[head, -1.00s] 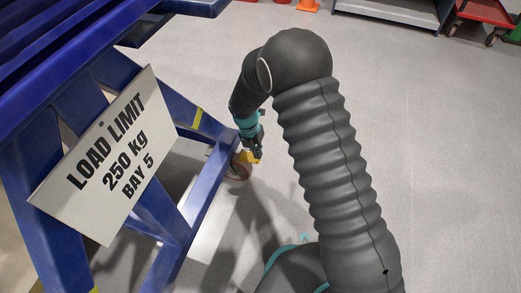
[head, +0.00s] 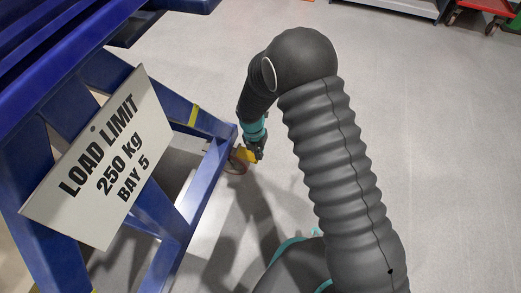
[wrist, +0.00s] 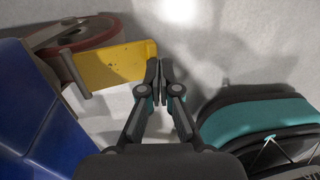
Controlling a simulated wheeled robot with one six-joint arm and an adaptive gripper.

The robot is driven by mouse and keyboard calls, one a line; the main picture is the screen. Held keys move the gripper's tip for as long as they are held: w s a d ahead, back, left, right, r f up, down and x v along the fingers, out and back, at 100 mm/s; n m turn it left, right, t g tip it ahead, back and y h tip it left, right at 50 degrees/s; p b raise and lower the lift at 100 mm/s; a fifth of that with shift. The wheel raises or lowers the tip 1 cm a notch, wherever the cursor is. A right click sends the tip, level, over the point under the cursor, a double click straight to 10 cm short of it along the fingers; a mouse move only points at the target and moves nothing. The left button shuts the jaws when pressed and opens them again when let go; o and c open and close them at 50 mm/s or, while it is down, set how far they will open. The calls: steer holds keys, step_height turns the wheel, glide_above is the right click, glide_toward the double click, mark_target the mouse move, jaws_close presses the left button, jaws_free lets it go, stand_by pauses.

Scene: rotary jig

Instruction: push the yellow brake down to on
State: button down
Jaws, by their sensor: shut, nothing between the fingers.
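The yellow brake (head: 246,154) is a small pedal by the caster wheel (head: 236,165) at the foot of the blue frame. In the wrist view the brake (wrist: 112,66) is a flat yellow plate reaching right from the reddish-brown wheel (wrist: 80,36). My gripper (wrist: 158,66) is shut and empty, its fingertips at the plate's right end. In the head view my gripper (head: 258,156) is low beside the brake, partly hiding it. I cannot tell whether the tips touch the plate. The brake's exact tilt is hard to tell.
The blue frame (head: 205,185) stands on the left, close to my gripper, with a white load-limit sign (head: 100,165). A red cart (head: 487,12) and grey shelf (head: 405,8) are far back. The floor on the right is clear.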

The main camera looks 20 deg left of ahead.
steer(key=shift+d+f, duration=0.1)
steer(key=shift+f, duration=0.1)
stand_by(0.4)
steer(key=d+r+p, duration=0.3)
steer(key=r+p, duration=0.1)
steer(key=r, duration=0.9)
steer(key=shift+w+d+r, duration=0.15)
steer(key=shift+w+r, duration=0.05)
steer(key=shift+r, duration=0.15)
